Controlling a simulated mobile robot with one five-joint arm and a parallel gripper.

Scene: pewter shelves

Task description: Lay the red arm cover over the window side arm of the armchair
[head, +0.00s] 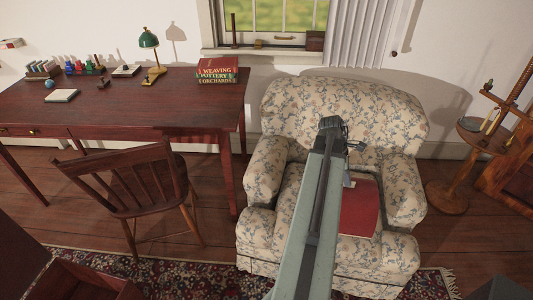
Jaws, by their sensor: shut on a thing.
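The armchair (340,95) has cream floral fabric and stands right of the desk. Its left arm (266,178), nearer the window in the picture, is bare; its right arm (405,192) is bare too. The red arm cover (361,208) shows as a flat red piece in front of the seat, between the two arms. Its left part is hidden behind my arm. My gripper (350,180) is at the cover's upper edge, shut on it; the fingers are mostly hidden. I cannot tell whether the cover touches the seat cushion.
A dark red desk (120,98) with books (217,71) and a green lamp (149,40) stands left, with a wooden chair (130,185) before it. The window (268,15) is behind. A round wooden stand (447,196) is close on the right. A patterned rug (190,262) lies in front.

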